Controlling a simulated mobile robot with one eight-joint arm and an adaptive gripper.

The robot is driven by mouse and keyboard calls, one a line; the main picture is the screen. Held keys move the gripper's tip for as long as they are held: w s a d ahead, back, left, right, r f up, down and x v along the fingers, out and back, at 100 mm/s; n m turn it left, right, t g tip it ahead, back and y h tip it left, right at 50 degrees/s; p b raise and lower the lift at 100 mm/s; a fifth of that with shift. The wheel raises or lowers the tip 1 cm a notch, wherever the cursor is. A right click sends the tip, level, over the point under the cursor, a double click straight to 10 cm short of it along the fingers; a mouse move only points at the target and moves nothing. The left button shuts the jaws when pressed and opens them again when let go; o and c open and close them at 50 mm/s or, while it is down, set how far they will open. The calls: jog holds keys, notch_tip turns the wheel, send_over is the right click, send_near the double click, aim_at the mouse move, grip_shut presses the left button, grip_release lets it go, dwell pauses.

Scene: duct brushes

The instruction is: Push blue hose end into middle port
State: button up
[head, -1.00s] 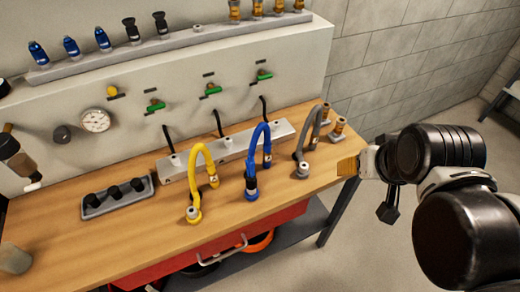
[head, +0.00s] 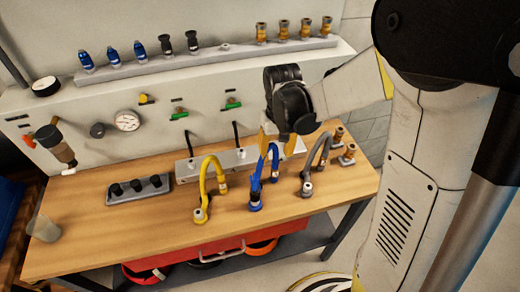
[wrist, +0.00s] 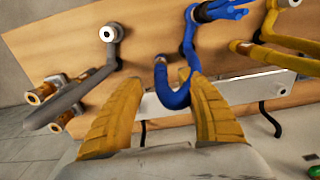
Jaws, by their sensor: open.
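The blue hose (head: 257,182) stands on the bench between the yellow and grey hoses. Its lower fitting (head: 255,201) rests on the bench top. In the wrist view its bend (wrist: 176,99) shows between my fingertips, with the blue hose end (wrist: 160,68) hanging on one side. My gripper (head: 270,146) is open with its yellow fingers over the hose's bend; I cannot tell whether they touch it. The fingers also show in the wrist view (wrist: 165,86). The grey port rail (head: 200,163) lies behind the hoses; my gripper hides part of it, and the middle port is not clear.
The yellow hose (head: 203,182) stands left and the grey hose (head: 318,160) right, both close by. Brass fittings (head: 347,154) stand at the bench's right end. A dark tray (head: 137,199) holds black caps. The front middle of the bench is clear.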

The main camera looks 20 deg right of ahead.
aim_at(276, 161)
jog(key=shift+f, duration=0.1)
dwell(0.3)
notch_tip(276, 161, down, 9)
jog(key=b, duration=0.7)
dwell(1.2)
grip_shut()
jog(key=shift+r+p, duration=2)
jog(key=shift+r, duration=1.05)
